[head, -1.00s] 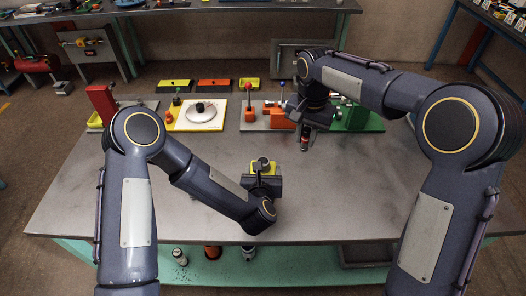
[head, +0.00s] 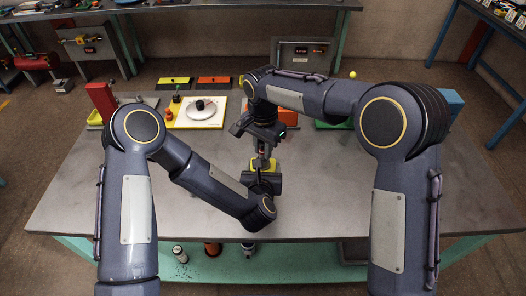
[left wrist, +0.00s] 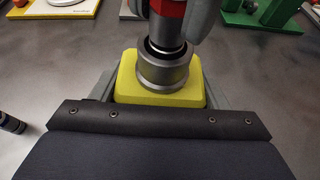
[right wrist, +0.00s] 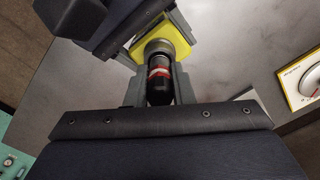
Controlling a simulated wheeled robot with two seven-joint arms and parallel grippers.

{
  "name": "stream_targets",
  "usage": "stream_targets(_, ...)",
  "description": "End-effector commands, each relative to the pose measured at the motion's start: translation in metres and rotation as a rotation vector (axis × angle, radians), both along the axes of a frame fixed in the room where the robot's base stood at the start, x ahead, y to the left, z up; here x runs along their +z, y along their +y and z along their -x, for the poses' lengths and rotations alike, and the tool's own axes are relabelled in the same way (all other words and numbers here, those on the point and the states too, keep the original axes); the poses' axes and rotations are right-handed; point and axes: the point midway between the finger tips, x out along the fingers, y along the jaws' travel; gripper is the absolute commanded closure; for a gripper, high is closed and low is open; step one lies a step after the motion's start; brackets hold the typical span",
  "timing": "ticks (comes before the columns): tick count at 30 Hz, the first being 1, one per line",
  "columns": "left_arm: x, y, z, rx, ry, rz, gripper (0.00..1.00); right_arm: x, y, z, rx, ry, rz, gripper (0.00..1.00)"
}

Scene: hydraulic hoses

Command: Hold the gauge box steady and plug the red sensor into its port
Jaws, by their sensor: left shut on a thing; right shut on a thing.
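The yellow gauge box (head: 246,167) is between the fingers of my left gripper (head: 262,180) near the table's front middle. In the left wrist view the box (left wrist: 127,85) has a round grey metal port (left wrist: 163,72) on top. My right gripper (head: 263,160) is above the box, shut on the red sensor, a dark cylinder with a red band. In the right wrist view the sensor (right wrist: 160,78) points at the port (right wrist: 158,47) and its end meets or overlaps it. I cannot tell how deep the sensor sits.
A white-topped board with a round dial (head: 200,108) stands at the back of the grey table (head: 340,190). A red block (head: 101,97) is at the back left. A small dark cylinder (left wrist: 12,123) lies at left in the left wrist view.

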Motion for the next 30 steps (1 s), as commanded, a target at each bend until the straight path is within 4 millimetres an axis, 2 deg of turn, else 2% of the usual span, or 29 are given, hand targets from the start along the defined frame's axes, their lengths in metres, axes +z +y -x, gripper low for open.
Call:
stream_targets(3,0.001,0.000,0.000,0.000,-0.001,0.000,0.64,-0.016,0.000,0.001,0.000,0.003,0.000,1.00)
stream_targets(26,0.001,-0.002,0.001,-0.006,-0.006,0.002,0.65,-0.036,-0.004,0.000,-0.005,0.007,0.006,1.00)
stream_targets(27,0.001,-0.002,0.001,-0.006,-0.006,0.002,0.64,-0.037,-0.004,0.000,-0.006,0.008,0.007,0.74)
stream_targets(30,0.001,-0.003,0.001,-0.006,-0.007,0.003,0.64,-0.037,-0.005,0.000,-0.006,0.007,0.008,0.60)
